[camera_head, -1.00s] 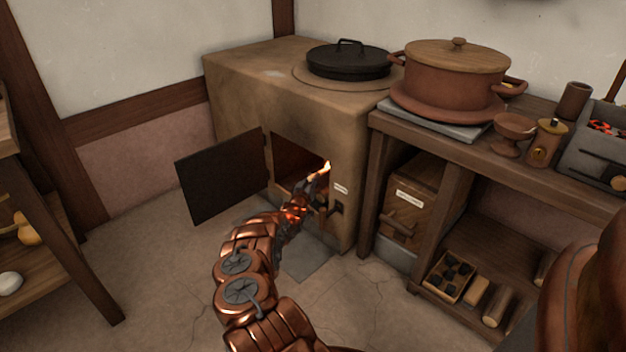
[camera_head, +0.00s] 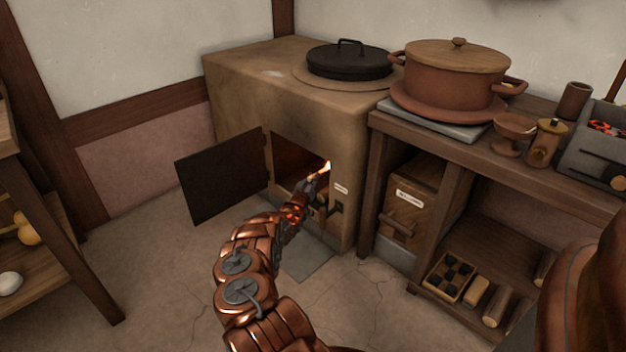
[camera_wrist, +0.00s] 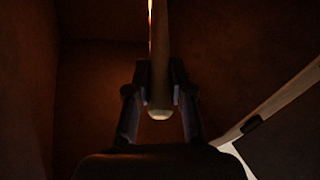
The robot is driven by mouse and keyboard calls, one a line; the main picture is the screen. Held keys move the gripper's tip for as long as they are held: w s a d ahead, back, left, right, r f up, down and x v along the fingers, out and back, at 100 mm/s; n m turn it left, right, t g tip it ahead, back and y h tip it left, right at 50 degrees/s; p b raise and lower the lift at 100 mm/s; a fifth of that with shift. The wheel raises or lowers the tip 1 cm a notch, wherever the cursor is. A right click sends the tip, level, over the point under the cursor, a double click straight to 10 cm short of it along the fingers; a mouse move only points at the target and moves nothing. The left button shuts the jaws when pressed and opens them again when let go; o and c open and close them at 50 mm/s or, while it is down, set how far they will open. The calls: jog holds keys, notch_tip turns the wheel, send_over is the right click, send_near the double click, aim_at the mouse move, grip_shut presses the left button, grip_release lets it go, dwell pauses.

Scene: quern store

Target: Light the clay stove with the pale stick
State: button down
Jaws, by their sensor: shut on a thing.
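The clay stove (camera_head: 235,92) stands in the corner with its dark door (camera_head: 222,176) swung open to the left. My gripper (camera_head: 309,184) is at the firebox opening, shut on the pale stick (camera_head: 319,174). The stick's far tip carries a small flame at the opening's right side. In the wrist view the stick (camera_wrist: 160,70) runs up between the two fingers of my gripper (camera_wrist: 160,95), with a strip of flame at the top edge. The firebox inside is dark, and I cannot make out any fuel in it.
A black lid (camera_head: 350,62) sits on the stove top. To the right, a wooden bench (camera_head: 385,128) holds a lidded clay pot (camera_head: 455,85) and a grey brazier (camera_head: 585,150) with glowing coals. A shelf stands at left.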

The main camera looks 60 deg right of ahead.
jog(key=shift+a, duration=0.1)
jog(key=a+r+p, duration=0.1)
jog(key=a+p, duration=0.1)
jog(key=shift+a+r+p, duration=0.15)
jog(key=shift+p, duration=0.2)
jog(key=a+r+p, duration=0.4)
jog(key=a+p, duration=0.2)
jog(key=a, duration=0.6)
jog(key=shift+s+a+p, duration=0.25)
jog(key=shift+a+p, duration=0.1)
jog(key=shift+p, duration=0.05)
jog(key=shift+w, duration=0.1)
dwell(0.3)
